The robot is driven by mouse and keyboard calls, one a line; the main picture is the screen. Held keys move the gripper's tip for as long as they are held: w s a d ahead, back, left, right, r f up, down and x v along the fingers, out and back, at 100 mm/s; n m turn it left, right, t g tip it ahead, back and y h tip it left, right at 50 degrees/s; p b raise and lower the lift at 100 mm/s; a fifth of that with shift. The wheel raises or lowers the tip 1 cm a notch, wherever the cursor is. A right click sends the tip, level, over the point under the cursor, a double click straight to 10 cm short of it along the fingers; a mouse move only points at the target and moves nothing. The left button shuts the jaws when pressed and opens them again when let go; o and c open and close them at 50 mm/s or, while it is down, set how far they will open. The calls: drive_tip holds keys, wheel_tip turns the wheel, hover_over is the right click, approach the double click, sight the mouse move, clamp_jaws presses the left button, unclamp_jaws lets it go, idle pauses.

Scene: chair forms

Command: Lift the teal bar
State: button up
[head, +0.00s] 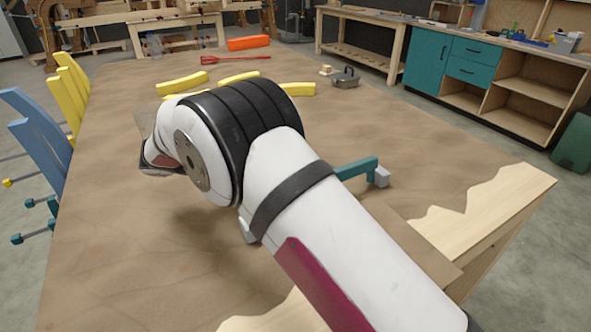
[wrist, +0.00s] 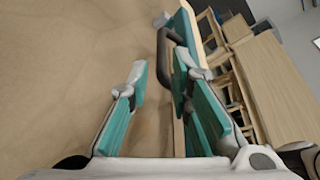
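The teal bar (head: 358,167) lies on the brown-covered table, just right of my arm in the head view. A light grey block (head: 381,177) is at its right end, and my arm hides its left part. In the wrist view, what appears to be the same bar (wrist: 184,26) is at the top, beyond my right finger, with a dark grey handle-like piece (wrist: 165,50) beside it. My gripper (wrist: 158,75) is open, with teal pads on its fingers. The right finger partly overlaps the bar in view; contact is unclear.
Yellow curved pieces (head: 183,82), an orange piece (head: 248,43) and a red tool (head: 235,58) lie farther back on the table. A grey metal object (head: 345,78) lies right of them. Blue chair parts (head: 35,135) stand at the left edge. The front right tabletop is mostly clear.

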drive_tip(key=shift+v, duration=1.3)
drive_tip(key=s+d+r+m+g+y+p, duration=0.15)
drive_tip(key=s+d+r+m+y, duration=0.3)
drive_tip(key=d+r+m, duration=0.55)
drive_tip(key=s+d+r+m+g+y+p, duration=0.1)
drive_tip(key=s+d+r+m+g+y, duration=0.35)
drive_tip(key=d, duration=0.95)
drive_tip(key=s+d+m+t+y+p, duration=0.1)
drive_tip(key=s+d+m, duration=0.3)
drive_tip(key=s+m, duration=0.4)
drive_tip(key=s+d+r+m+t+y+p, duration=0.1)
drive_tip(key=s+d+m+t+y, duration=0.3)
drive_tip(key=s+m, duration=0.4)
drive_tip(key=s+p, duration=0.1)
drive_tip(key=s, duration=0.6)
drive_tip(key=shift+t, duration=0.3)
